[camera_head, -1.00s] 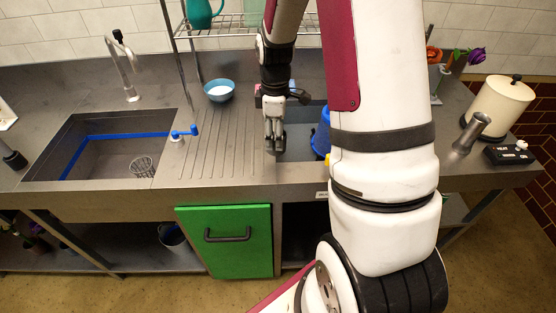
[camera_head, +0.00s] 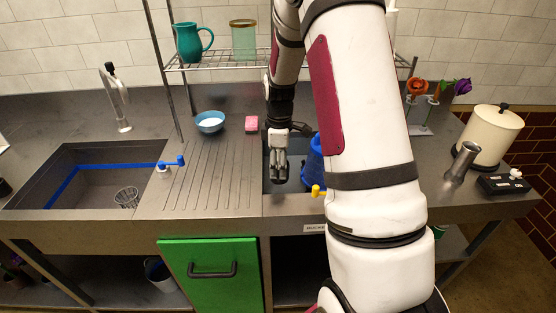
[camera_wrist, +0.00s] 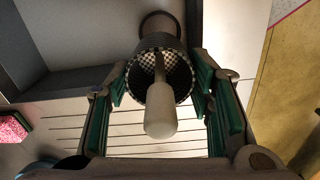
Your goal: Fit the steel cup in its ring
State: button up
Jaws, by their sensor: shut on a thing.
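In the wrist view my gripper (camera_wrist: 163,92) is shut on a dark steel cup (camera_wrist: 148,42) with a perforated wall and a checkered-looking inside. A pale rounded knob (camera_wrist: 161,115) on a stem stands out of the cup toward the camera. Beyond the cup is a dark round rim (camera_wrist: 160,16) that may be the ring. It is partly hidden by the cup, and I cannot tell whether they touch. In the head view my gripper (camera_head: 279,172) points down over the right basin; the cup cannot be made out there.
A blue container (camera_head: 314,158) with a yellow tap stands right of my gripper. A pink sponge (camera_head: 252,123) and blue bowl (camera_head: 210,122) lie behind. The left sink (camera_head: 75,182) holds a wire basket (camera_head: 127,196). The drainboard (camera_head: 205,175) is clear.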

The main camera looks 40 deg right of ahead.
jog(key=shift+f+b, duration=2.3)
jog(key=shift+f, duration=2.55)
jog(key=shift+f+b, duration=0.4)
jog(key=shift+f, duration=0.9)
jog(key=o, duration=1.2)
jog(key=shift+o, duration=0.2)
jog(key=shift+s+a, duration=0.1)
jog(key=shift+s, duration=0.05)
